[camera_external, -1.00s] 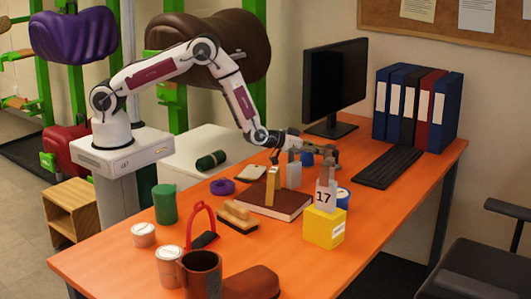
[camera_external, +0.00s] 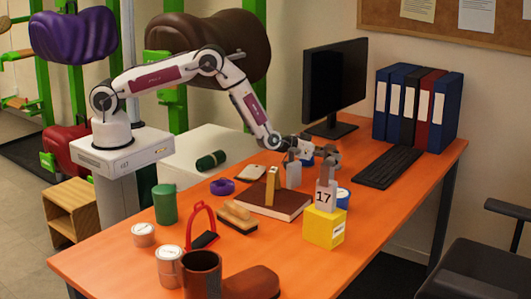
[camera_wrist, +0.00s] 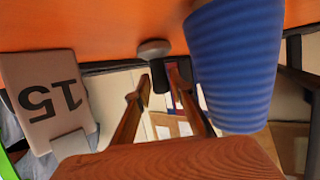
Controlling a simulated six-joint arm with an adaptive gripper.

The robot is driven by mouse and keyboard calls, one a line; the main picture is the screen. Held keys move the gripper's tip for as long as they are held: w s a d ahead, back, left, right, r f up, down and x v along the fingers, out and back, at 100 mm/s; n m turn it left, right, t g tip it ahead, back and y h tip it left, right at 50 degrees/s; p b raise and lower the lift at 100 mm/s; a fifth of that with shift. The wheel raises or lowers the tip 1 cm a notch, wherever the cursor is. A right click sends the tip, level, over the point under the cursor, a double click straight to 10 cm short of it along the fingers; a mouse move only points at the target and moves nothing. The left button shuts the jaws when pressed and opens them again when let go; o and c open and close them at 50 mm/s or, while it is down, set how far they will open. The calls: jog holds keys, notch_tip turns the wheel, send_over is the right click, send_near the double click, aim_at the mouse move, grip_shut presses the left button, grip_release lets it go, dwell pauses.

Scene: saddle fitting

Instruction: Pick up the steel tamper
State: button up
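In the wrist view, which is upside down, a small object with a rounded grey foot and dark handle stands on the table; it looks like the steel tamper (camera_wrist: 154,50). I cannot pick it out in the external view, where my gripper may hide it. My gripper (camera_external: 313,165) is low over the far middle of the table, fingers apart with no object seen held.
A numbered plate, 15 (camera_wrist: 48,88), and a blue ribbed cup (camera_wrist: 235,65) flank the tamper. Plate 17 (camera_external: 325,198) shows above a yellow box (camera_external: 323,228). A brown book (camera_external: 285,205), brush (camera_external: 237,217) and keyboard (camera_external: 388,167) lie nearby.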

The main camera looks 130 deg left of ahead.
dwell(0.4)
grip_shut()
jog(key=shift+r, duration=0.1)
notch_tip(320, 180, up, 10)
dwell(0.8)
